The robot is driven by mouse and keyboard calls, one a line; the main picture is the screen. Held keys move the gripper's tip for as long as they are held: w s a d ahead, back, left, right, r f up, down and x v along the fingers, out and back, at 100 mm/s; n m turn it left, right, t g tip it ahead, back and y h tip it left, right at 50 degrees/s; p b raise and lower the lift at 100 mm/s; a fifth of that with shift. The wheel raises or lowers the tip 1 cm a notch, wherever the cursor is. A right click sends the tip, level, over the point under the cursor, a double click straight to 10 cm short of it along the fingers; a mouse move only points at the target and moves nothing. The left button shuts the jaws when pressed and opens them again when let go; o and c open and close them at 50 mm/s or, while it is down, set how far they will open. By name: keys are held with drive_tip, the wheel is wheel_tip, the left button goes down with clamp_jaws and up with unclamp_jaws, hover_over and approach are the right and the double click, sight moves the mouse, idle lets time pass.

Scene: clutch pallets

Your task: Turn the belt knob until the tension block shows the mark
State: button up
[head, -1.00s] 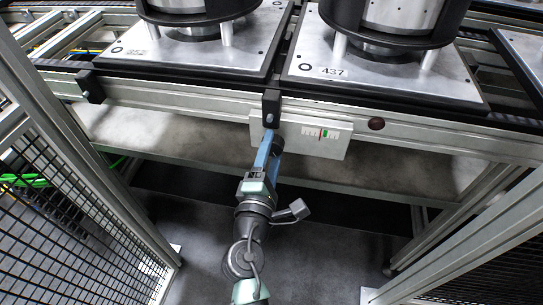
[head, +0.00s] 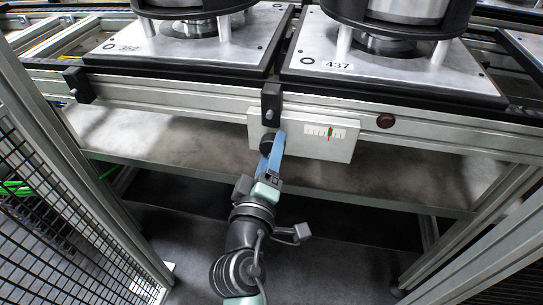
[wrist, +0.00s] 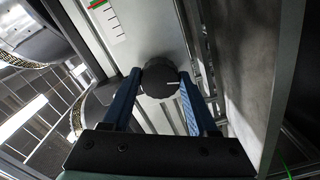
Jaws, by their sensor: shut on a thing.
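A round black belt knob (wrist: 158,80) with a white line on its face sits on the white panel (wrist: 150,35). My gripper (wrist: 160,75) has its blue fingers on both sides of the knob and is shut on it. In the head view the knob (head: 267,142) is partly hidden by my gripper (head: 273,148). To its right on the panel is a tick scale (head: 325,132) with a red part and a green part that touch or overlap near its middle. Too small to tell which is the block and which the mark.
The panel hangs from the conveyor rail (head: 430,135), beside a black bracket (head: 271,104). A dark red button (head: 385,121) is on the rail. Pallets (head: 440,80) carrying clutches stand above. Mesh fence (head: 60,215) stands at left, with a lower shelf (head: 400,180) behind.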

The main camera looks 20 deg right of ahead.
drive_tip(key=shift+m, duration=0.3)
drive_tip(key=o, duration=1.4)
drive_tip(key=shift+c, duration=0.2)
drive_tip(key=v, duration=1.3)
